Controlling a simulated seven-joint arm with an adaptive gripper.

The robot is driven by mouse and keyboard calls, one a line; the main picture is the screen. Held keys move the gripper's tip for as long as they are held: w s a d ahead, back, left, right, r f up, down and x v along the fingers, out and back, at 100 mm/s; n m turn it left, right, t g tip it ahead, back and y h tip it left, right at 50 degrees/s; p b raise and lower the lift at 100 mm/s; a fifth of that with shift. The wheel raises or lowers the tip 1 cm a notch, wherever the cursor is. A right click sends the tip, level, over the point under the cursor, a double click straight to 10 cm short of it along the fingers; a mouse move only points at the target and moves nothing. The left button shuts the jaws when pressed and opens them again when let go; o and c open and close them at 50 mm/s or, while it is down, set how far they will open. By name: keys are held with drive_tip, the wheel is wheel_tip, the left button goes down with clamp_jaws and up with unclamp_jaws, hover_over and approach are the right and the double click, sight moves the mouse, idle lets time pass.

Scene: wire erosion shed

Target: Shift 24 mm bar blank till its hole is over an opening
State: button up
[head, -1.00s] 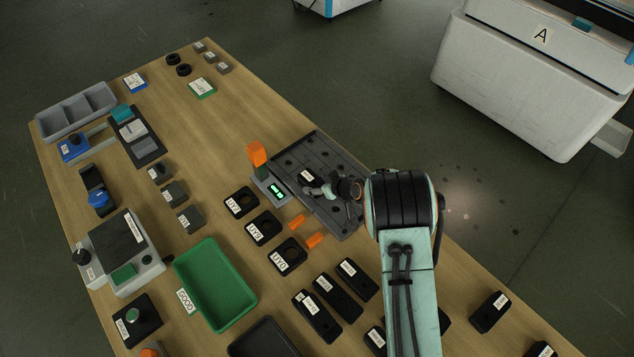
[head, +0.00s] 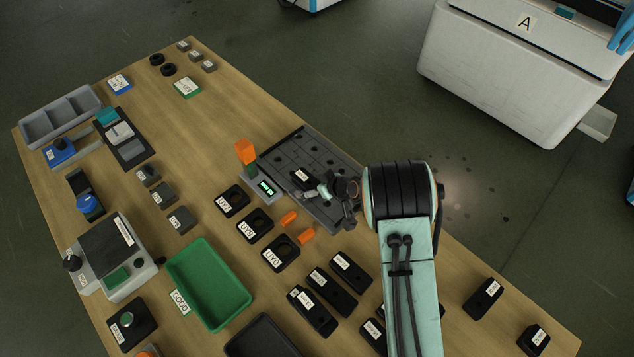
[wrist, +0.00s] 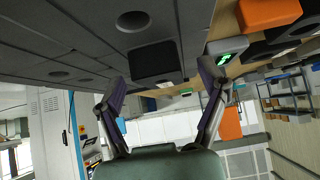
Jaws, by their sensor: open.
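The bar blank (head: 303,177), a small black block with a white label, lies on the dark gridded plate (head: 290,148) at the table's right edge. The plate has several round openings, and some show in the wrist view. My gripper (head: 318,191) is low over the plate, just right of the blank. In the wrist view my fingers (wrist: 162,74) are spread, with the dark end of the blank (wrist: 153,62) between and beyond their tips. I see no grip on it. The blank's hole is not visible, so I cannot tell where it lies relative to an opening.
A device with a green display (head: 266,188) and an orange block (head: 245,152) stand by the plate's left edge. Two orange pieces (head: 289,218) and several labelled black blocks (head: 350,268) lie in front. A green tray (head: 208,285) sits further left.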

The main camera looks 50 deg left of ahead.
drive_tip(key=v, duration=1.2)
drive_tip(key=w+d+r+m+t, duration=0.1)
drive_tip(key=w+d+r+t, duration=0.15)
drive_tip(key=r, duration=0.35)
drive_tip(key=w+d+r+m+t+y, duration=0.1)
drive_tip(key=w+d+r, duration=0.3)
drive_tip(key=r, duration=0.1)
drive_tip(key=w+d+r+t, duration=0.2)
drive_tip(key=w+d+r, duration=0.1)
drive_tip(key=r, duration=0.3)
drive_tip(key=s+d+r+m+t+h, duration=0.25)
drive_tip(key=d+r, duration=0.25)
drive_tip(key=d, duration=0.5)
drive_tip(key=s+d+f+m+g+h, duration=0.3)
drive_tip(key=s+d+m, duration=0.3)
drive_tip(key=s, duration=0.5)
drive_tip(key=s+d+f+m+g+h, duration=0.3)
drive_tip(key=s+d+f+m+g, duration=0.1)
drive_tip(key=s+d, duration=0.5)
drive_tip(key=shift+s+f+m+g+h, duration=0.35)
drive_tip(key=shift+s+m+g, duration=0.25)
drive_tip(key=shift+s+m, duration=0.5)
